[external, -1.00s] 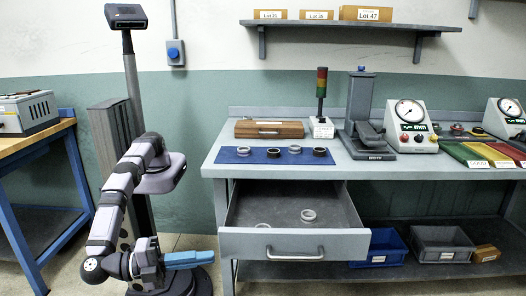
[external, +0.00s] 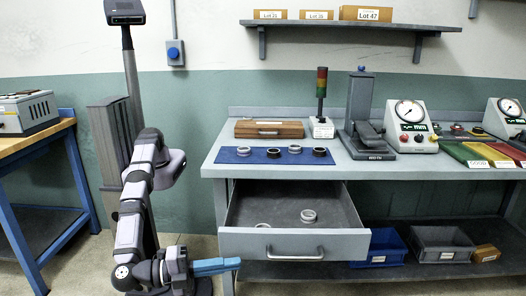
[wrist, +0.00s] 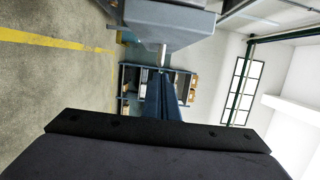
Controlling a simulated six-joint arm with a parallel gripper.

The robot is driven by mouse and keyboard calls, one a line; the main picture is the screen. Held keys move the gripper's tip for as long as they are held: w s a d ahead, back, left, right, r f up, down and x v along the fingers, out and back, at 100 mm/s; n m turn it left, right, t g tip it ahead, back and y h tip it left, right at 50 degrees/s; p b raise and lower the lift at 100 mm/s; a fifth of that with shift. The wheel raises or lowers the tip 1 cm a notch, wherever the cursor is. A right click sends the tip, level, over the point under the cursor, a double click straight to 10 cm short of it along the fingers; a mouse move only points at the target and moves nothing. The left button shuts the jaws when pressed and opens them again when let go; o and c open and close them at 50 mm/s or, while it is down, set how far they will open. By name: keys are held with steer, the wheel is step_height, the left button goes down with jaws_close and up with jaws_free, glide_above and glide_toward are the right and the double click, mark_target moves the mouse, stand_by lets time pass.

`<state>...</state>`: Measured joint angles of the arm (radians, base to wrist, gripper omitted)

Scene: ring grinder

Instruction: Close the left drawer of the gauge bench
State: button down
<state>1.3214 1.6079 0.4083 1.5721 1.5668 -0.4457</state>
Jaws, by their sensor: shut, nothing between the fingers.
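The left drawer (external: 295,242) of the gauge bench is pulled well out, with its grey front and bar handle (external: 295,256) facing forward. Two rings (external: 308,216) lie inside it. My gripper (external: 238,262) has blue fingers, shut and empty, pointing right. Its tips are near the lower left corner of the drawer front; I cannot tell whether they touch it. In the wrist view the shut fingers (wrist: 160,97) point away, with a grey drawer-like body (wrist: 170,20) above them and a light handle below it.
The bench top (external: 340,172) holds a blue mat (external: 255,157) with several rings, a wooden box (external: 269,129), a signal tower and gauges. A blue bin (external: 380,250) and a grey bin (external: 440,245) sit on the lower shelf. Bare floor lies around my base.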

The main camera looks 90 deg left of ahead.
mark_target(243, 251)
steer(key=w+a+p, duration=0.2)
steer(key=p, duration=0.1)
steer(key=w+a+p, duration=0.1)
steer(key=shift+w+r+p, duration=0.25)
steer(key=shift+r+p, duration=0.05)
steer(key=shift+p, duration=0.05)
steer(key=shift+a+f+p, duration=0.3)
steer(key=shift+a+p, duration=0.65)
steer(key=shift+p, duration=0.1)
steer(key=shift+a, duration=0.1)
